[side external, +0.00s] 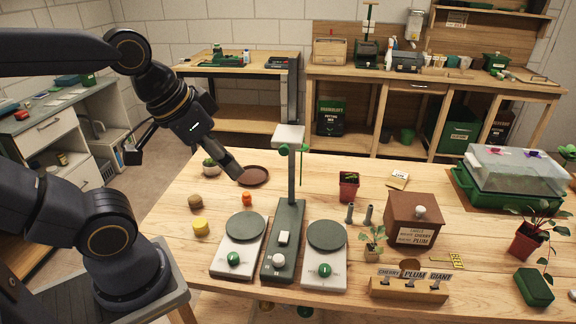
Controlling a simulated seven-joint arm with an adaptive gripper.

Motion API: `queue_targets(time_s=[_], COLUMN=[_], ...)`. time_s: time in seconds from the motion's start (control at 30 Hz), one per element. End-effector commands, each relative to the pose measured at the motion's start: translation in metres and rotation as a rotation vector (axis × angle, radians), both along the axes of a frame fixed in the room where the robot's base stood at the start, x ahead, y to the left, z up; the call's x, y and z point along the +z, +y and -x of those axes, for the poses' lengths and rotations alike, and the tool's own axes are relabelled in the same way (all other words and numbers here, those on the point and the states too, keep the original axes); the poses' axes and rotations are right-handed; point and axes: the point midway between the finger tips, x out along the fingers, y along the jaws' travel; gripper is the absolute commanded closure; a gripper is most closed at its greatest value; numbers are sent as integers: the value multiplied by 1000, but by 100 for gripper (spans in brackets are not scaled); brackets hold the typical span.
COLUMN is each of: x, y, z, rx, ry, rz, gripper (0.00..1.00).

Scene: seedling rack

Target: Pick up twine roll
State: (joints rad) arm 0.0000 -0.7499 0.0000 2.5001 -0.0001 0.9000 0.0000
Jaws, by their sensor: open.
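A small tan-brown roll (195,202), which looks like the twine roll, sits on the left part of the wooden table (300,178). A yellow roll (200,228) stands just in front of it, apart from it. My gripper (234,172) is above the table's back left, up and to the right of the tan roll and clear of it. It points down and to the right, near a brown saucer (256,176). It is open, and nothing shows between its fingers. The gap between the fingers is hard to see from this side.
Two grey-topped scales (239,245) (325,252) flank a tall green post stand (284,240). A brown box (412,220) and a clear-lidded green tray (515,180) are farther right.

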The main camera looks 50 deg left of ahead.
Motion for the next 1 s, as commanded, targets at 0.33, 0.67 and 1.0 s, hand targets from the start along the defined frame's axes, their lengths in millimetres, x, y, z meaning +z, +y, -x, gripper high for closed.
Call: queue_targets(time_s=[0.33,0.67,1.0], x=[0,30,-44], y=[0,28,210], z=[0,-57,-112], rx=[-7,-156,112], ry=[0,-17,211], rz=[-4,-58,-6], gripper=[26,26,26])
